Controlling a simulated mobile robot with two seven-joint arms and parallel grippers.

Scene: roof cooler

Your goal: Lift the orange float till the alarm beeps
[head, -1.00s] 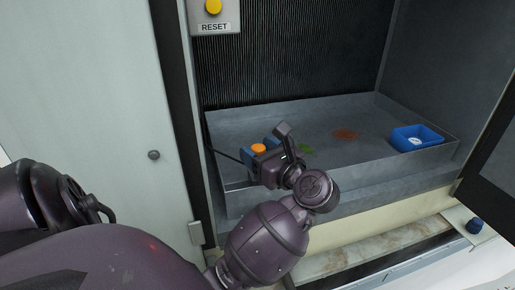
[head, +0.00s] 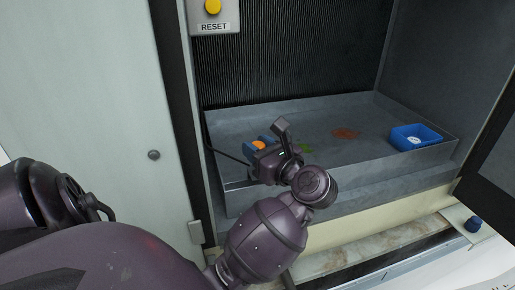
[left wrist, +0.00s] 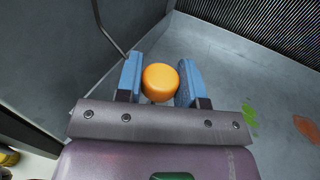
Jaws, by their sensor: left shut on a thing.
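The orange float (left wrist: 160,83) is a short rounded cylinder; in the head view its top (head: 258,145) shows at the front left of the grey metal tray (head: 385,105). My left gripper (left wrist: 161,82) has its blue fingers on both sides of the float and is shut on it. It also shows in the head view (head: 260,145), inside the cooler near the tray's left wall. The float's underside is hidden by the gripper. A dark thin rod (left wrist: 108,28) runs beside the left finger in the wrist view. My right gripper is out of view.
A blue box (head: 413,137) with a white round thing in it sits at the tray's right. Green (head: 305,148) and orange-red (head: 345,134) patches mark the tray floor. A yellow button (head: 213,6) is above the RESET label. An open door stands at right.

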